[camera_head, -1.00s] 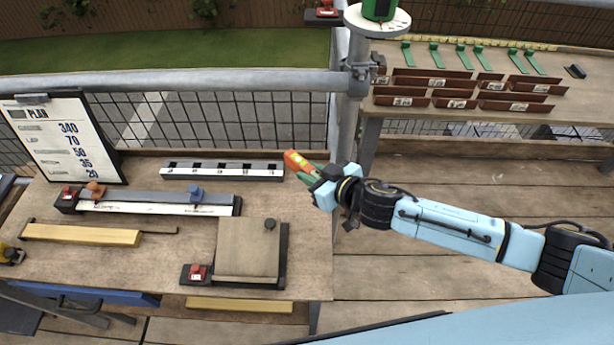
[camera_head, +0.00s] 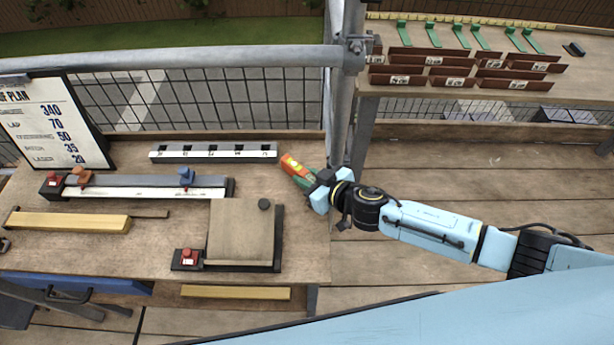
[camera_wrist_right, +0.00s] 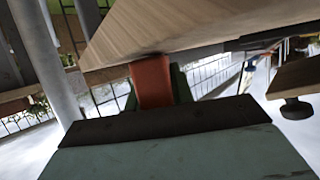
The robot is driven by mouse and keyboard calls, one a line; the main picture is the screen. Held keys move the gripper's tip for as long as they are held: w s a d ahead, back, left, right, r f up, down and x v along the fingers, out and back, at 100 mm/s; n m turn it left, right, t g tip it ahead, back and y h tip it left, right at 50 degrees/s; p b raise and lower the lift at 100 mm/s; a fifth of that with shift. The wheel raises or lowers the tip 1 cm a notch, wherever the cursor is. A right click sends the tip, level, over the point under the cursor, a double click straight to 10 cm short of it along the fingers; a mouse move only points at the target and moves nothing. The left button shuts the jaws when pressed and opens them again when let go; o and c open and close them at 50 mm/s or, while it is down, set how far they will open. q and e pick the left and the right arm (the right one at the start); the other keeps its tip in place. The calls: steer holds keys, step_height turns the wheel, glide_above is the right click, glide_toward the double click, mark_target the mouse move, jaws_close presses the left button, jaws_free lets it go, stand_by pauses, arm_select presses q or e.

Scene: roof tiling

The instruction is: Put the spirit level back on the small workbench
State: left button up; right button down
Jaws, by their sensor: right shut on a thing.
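The spirit level (camera_head: 292,163) is a short orange-red bar with a yellowish patch. My right gripper (camera_head: 304,179), with green fingers, is shut on it and holds it over the far right corner of the wooden workbench (camera_head: 305,235). In the right wrist view the level (camera_wrist_right: 152,82) shows as a red-orange block beside the bench's wooden top (camera_wrist_right: 170,28). I cannot tell whether the level touches the bench top. My left gripper is not in view.
A slotted grey-black bar (camera_head: 213,153) lies just left of the level. A square board on a dark jig (camera_head: 240,230) is nearer. A metal post (camera_head: 347,90) stands behind the gripper. The bench's right strip is clear. A second table (camera_head: 450,95) holds brown tiles.

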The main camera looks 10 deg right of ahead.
steer(key=c, duration=1.2)
jaws_free()
steer(key=shift+f, duration=0.15)
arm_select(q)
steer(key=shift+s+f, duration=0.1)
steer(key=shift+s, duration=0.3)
arm_select(e)
steer(key=shift+r, duration=0.25)
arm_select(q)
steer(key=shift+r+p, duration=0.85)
arm_select(e)
steer(key=v, duration=1.2)
